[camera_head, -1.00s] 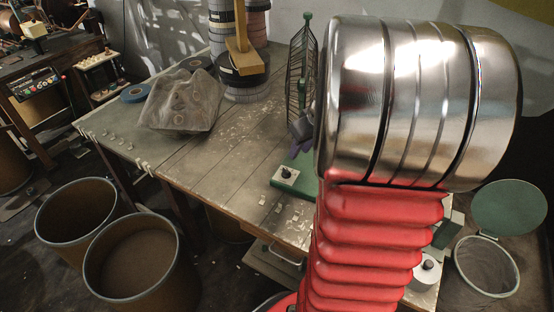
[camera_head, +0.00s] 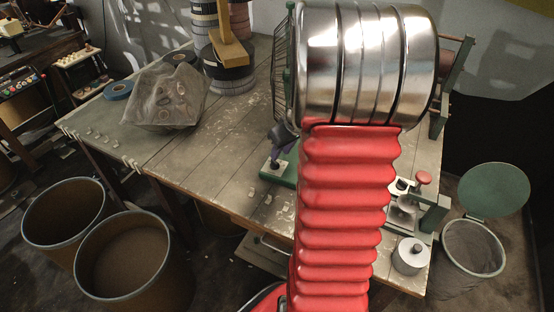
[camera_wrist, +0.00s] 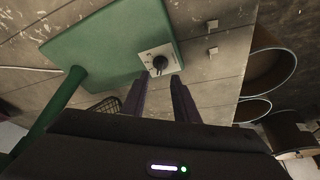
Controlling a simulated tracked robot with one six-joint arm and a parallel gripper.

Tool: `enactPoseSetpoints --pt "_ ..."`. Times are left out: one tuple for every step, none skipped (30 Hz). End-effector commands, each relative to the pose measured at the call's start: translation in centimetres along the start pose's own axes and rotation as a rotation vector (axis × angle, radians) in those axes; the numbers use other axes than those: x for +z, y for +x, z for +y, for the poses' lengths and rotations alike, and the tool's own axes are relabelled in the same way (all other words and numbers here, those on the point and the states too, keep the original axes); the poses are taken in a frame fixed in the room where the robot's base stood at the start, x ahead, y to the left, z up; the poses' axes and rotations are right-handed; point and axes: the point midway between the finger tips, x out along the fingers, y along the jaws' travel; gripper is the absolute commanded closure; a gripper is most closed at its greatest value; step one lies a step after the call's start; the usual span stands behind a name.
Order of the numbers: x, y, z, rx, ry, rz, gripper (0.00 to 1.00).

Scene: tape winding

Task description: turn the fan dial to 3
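The fan's green base (camera_head: 289,179) stands on the worktable, with its wire cage (camera_head: 280,65) partly hidden behind my arm. The dial (camera_wrist: 160,63) is a small black knob on a white square plate (camera_wrist: 168,52) on the green base. My gripper (camera_head: 276,157) points down at the plate in the head view and covers part of the dial. In the wrist view my gripper (camera_wrist: 158,77) is open, with two dark fingers apart. The dial shows between and just beyond the fingertips; I cannot tell whether they touch it. The dial's setting is too small to read.
A grey translucent bag (camera_head: 165,97) and a blue tape roll (camera_head: 118,90) lie on the left of the table (camera_head: 215,150). Stacked rolls (camera_head: 228,65) stand behind. Brown bins (camera_head: 130,262) stand on the floor. A red-knobbed device (camera_head: 424,179) is on the right.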

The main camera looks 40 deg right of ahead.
Motion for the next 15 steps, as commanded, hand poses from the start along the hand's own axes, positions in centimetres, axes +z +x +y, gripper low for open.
enactPoseSetpoints --pt "0.1 0.8 -0.1 -0.003 0.0 -0.003 0.73" --pt "0.1 1.1 -0.1 -0.002 0.0 -0.003 0.73" --pt "0.1 1.6 -0.1 -0.002 0.001 -0.002 0.73" --pt "0.1 2.0 -0.1 -0.003 0.001 -0.003 0.73" --pt "0.1 2.4 -0.1 -0.003 0.0 -0.003 0.73" --pt "0.1 2.9 -0.1 -0.002 0.0 -0.002 0.73" --pt "0.1 3.3 -0.1 -0.002 0.0 -0.003 0.73" --pt "0.1 3.6 -0.1 -0.002 0.001 -0.003 0.73" --pt "0.1 4.1 -0.1 -0.002 0.001 -0.003 0.73" --pt "0.1 4.4 -0.1 -0.002 0.001 -0.003 0.73" --pt "0.1 4.8 -0.1 -0.002 0.001 -0.002 0.73" --pt "0.1 5.1 -0.1 -0.002 0.001 -0.002 0.73" --pt "0.1 5.4 -0.1 -0.002 0.001 -0.001 0.73" --pt "0.1 5.7 -0.1 -0.002 0.001 -0.002 0.73" --pt "0.1 5.9 -0.1 -0.002 0.001 -0.002 0.73"
